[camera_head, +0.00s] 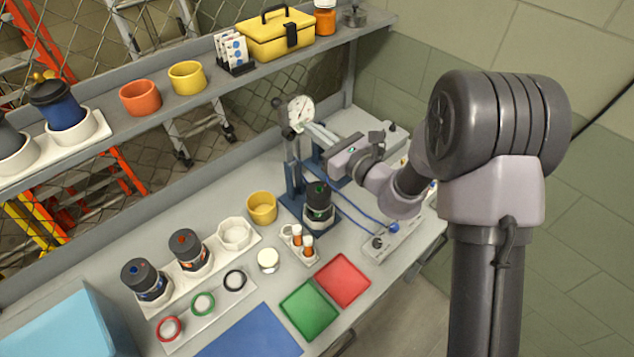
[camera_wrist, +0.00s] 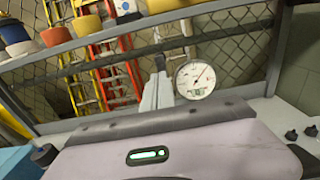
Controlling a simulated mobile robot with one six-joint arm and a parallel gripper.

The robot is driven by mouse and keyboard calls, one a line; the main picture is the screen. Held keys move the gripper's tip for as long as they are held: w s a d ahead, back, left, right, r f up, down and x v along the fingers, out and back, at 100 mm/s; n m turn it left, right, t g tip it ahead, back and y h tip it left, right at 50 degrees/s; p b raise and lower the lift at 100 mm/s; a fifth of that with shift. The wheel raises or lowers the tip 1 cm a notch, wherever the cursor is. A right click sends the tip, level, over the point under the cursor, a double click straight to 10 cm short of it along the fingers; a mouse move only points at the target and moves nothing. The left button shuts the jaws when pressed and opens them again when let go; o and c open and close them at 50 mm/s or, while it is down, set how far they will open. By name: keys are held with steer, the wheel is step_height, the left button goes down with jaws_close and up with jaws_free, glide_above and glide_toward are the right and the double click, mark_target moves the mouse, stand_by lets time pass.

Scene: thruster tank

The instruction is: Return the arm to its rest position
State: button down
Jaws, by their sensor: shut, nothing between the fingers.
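My gripper (camera_head: 318,133) is raised over the back right of the bench, close to the round dial gauge (camera_head: 301,111). In the wrist view my gripper (camera_wrist: 158,92) has its pale fingers together with nothing between them. The gauge (camera_wrist: 195,80) shows just right of the fingers there; I cannot tell the exact gap. My arm bends over the bench's right end. Below it a black canister with a green mark (camera_head: 318,199) stands in the blue test stand (camera_head: 291,190).
A shelf (camera_head: 215,85) runs along the back with a yellow toolbox (camera_head: 275,35) and cups. On the bench (camera_head: 190,195) are two black canisters in a white rack (camera_head: 185,280), a yellow cup (camera_head: 262,207), a green tray (camera_head: 310,311) and a red tray (camera_head: 343,281).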

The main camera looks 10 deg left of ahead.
steer(key=s+a+r+n+g+y+b, duration=0.1)
steer(key=s+r+n+g+b, duration=0.1)
steer(key=s+n, duration=0.15)
steer(key=s+a+r+n+g+b, duration=0.1)
steer(key=s+r+n+g+b, duration=0.1)
steer(key=s+n+g, duration=0.15)
steer(key=s+d+f+n+g+h+b, duration=0.15)
steer(key=s+n, duration=0.25)
steer(key=s, duration=0.4)
steer(key=s+d+f+n+g+h+b, duration=0.1)
steer(key=s+d+n+g+h+b, duration=0.2)
steer(key=s, duration=0.5)
steer(key=s+d+f+n+t+h+b, duration=0.2)
steer(key=s+d+f+n+h, duration=0.1)
steer(key=d, duration=0.6)
steer(key=s+d+f+n+t+h+b, duration=0.2)
steer(key=s+d+f+n+h+b, duration=0.1)
steer(key=d, duration=0.6)
steer(key=s+f+n+h, duration=0.1)
steer(key=s+h, duration=0.1)
steer(key=shift+s+d+t+h, duration=0.35)
steer(key=shift+s+d+t, duration=0.05)
steer(key=shift+a, duration=0.15)
